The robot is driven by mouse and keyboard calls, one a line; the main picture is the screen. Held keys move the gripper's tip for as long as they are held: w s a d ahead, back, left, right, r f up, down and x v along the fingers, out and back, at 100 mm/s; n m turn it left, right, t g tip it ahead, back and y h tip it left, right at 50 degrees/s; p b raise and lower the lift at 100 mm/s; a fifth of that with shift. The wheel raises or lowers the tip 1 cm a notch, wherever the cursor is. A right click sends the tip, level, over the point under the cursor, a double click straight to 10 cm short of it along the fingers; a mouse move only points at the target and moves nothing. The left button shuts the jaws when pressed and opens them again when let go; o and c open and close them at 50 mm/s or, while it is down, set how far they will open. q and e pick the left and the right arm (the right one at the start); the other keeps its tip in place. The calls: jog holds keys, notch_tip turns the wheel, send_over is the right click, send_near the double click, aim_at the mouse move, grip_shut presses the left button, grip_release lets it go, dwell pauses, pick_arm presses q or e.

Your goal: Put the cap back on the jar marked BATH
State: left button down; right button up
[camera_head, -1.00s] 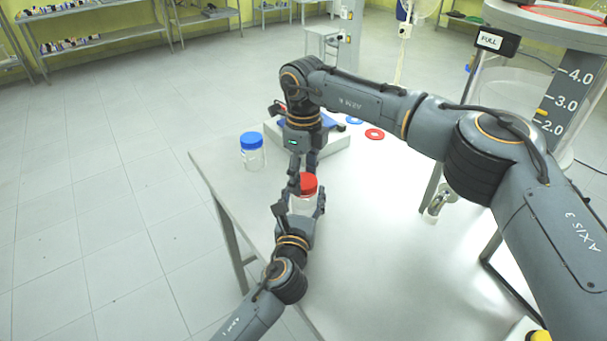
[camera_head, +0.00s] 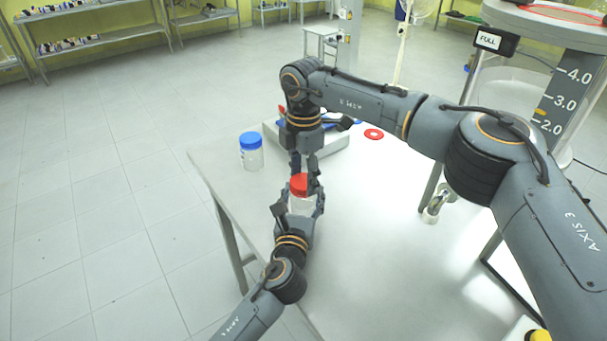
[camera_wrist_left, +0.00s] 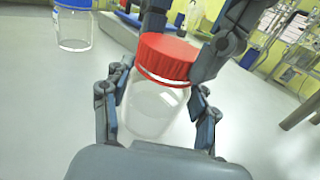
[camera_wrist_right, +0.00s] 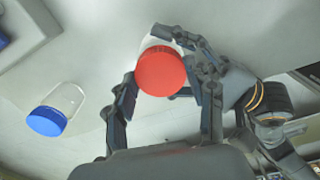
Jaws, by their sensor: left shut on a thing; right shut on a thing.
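A clear jar (camera_wrist_left: 155,108) stands between the fingers of my left gripper (camera_head: 299,207), which is shut on its sides. A red cap (camera_head: 299,184) sits on the jar's mouth; a pale ring shows just under it in the left wrist view. My right gripper (camera_head: 304,175) comes from above and is shut on the red cap, also seen in the right wrist view (camera_wrist_right: 161,71). Whether the cap is fully seated I cannot tell. No BATH marking is readable on the jar. A second clear jar with a blue cap (camera_head: 251,141) stands apart at the table's left.
The white table (camera_head: 370,220) is mostly clear to the right. A grey-white device (camera_head: 335,145) stands behind my right gripper, with a red ring (camera_head: 374,134) beside it. A metal stand holding a large vessel (camera_head: 500,90) rises at the right.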

jog(key=m, duration=1)
jog(key=o, duration=0.7)
jog(key=shift+o, duration=0.2)
jog(key=shift+r, duration=0.1)
jog(key=shift+s+r, duration=0.1)
jog(key=shift+r, duration=2.05)
jog(key=shift+c, duration=0.5)
